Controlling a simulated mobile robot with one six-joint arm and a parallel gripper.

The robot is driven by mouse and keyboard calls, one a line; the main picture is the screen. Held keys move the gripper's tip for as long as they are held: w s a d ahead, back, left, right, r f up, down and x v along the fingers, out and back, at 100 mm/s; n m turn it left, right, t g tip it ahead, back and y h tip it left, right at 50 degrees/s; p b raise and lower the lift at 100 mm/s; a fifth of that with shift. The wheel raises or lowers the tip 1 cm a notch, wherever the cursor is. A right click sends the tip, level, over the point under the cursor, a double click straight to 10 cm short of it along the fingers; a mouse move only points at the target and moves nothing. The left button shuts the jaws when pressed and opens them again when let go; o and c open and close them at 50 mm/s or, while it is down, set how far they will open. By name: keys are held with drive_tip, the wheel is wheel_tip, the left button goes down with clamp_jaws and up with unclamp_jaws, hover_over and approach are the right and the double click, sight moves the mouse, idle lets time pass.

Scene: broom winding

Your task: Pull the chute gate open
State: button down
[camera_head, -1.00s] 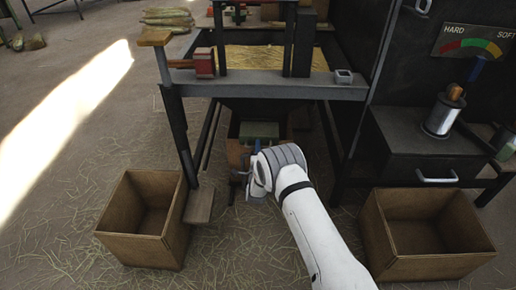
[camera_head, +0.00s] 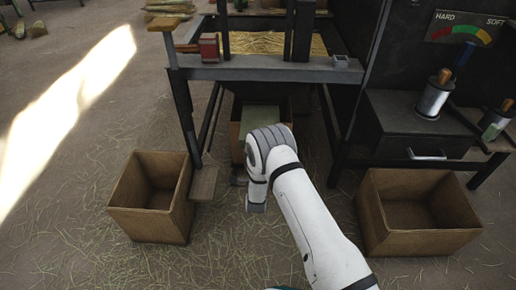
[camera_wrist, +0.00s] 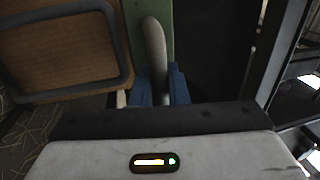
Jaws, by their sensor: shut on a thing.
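The chute gate (camera_head: 260,117) is a pale green panel under the front of the machine's trough, between brown box walls. My arm covers its lower part in the head view. In the wrist view, a green panel (camera_wrist: 133,30) stands behind a rounded grey handle (camera_wrist: 153,45). My gripper (camera_wrist: 156,88) has its blue fingers shut on this handle, one on each side. In the head view, the fingers are hidden behind my white wrist. I cannot tell how far the gate stands open.
An empty brown box (camera_head: 150,225) stands on the floor at the left and another (camera_head: 425,240) at the right. The table legs (camera_head: 184,120) and a small wooden pedal (camera_head: 203,184) are near my arm. The straw-strewn floor between the boxes is mostly clear.

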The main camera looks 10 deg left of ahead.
drive_tip(key=shift+v, duration=0.9)
drive_tip(key=c, duration=1.5)
unclamp_jaws()
drive_tip(key=shift+r, duration=0.1)
drive_tip(key=p+v, duration=0.2)
drive_tip(key=v, duration=0.5)
drive_tip(key=shift+s, duration=0.4)
